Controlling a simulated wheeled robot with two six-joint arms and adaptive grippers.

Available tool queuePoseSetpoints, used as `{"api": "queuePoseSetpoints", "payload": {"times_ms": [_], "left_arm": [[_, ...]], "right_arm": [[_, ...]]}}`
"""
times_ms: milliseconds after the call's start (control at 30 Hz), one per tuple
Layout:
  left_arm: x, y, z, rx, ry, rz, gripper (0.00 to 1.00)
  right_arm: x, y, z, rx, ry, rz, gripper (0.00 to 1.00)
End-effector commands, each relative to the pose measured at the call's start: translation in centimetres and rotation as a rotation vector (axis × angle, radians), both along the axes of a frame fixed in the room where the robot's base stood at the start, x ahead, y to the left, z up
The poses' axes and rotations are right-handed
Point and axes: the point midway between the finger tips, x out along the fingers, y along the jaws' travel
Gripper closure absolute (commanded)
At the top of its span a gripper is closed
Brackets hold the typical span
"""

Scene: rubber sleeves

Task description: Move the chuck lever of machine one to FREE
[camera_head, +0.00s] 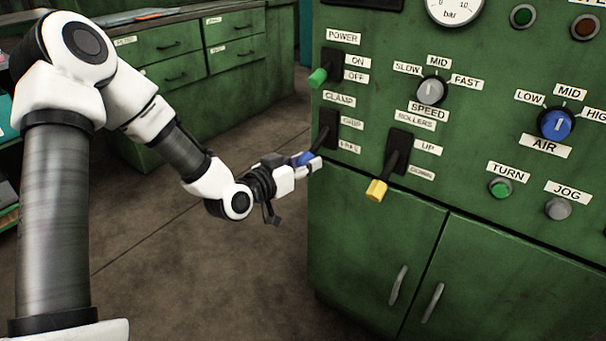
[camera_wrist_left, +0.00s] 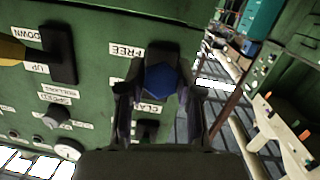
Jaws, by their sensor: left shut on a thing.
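The green control panel holds a lever labelled CLAMP, with GRIP above and FREE below beside its black slot plate (camera_head: 327,132). The lever has a blue knob (camera_head: 303,157) and slants downward, with the knob near the level of the FREE label (camera_head: 350,147). My left gripper (camera_head: 308,164) is shut on the blue knob. In the left wrist view, turned upside down, the blue knob (camera_wrist_left: 162,79) sits between my left fingers (camera_wrist_left: 160,92), beside the FREE label (camera_wrist_left: 126,50). The fingers hide part of the slot. My right gripper is not in view.
The yellow-knobbed ROLLERS lever (camera_head: 377,189) hangs close to the right. The green-knobbed POWER lever (camera_head: 318,77) is just above. A speed dial (camera_head: 431,91) and blue AIR dial (camera_head: 556,124) are farther right. Cabinet doors (camera_head: 375,240) lie below. Open floor lies left.

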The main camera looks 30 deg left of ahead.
Motion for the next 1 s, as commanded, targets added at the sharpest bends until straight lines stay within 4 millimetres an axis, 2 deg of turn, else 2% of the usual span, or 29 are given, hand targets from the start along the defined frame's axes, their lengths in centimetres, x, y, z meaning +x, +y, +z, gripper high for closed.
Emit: {"api": "queuePoseSetpoints", "payload": {"times_ms": [100,533,567,600,633,1000], "left_arm": [[0.17,0.02,-0.31,0.0,-0.023,0.0,1.0],[0.25,0.05,-0.13,-0.001,-0.033,0.001,1.0],[0.25,0.05,-0.13,-0.001,-0.033,0.001,0.59],[0.25,0.06,-0.13,-0.001,-0.033,0.001,0.44],[0.23,0.05,-0.13,-0.001,-0.033,0.001,0.4],[-0.29,0.14,-0.14,-0.005,-0.031,0.003,0.4]], "right_arm": [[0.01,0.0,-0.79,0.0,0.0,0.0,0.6],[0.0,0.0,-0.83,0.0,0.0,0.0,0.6],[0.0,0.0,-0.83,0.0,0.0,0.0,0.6],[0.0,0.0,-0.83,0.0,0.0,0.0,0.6],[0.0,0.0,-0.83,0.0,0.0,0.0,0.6],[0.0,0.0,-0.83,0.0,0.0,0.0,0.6]]}}
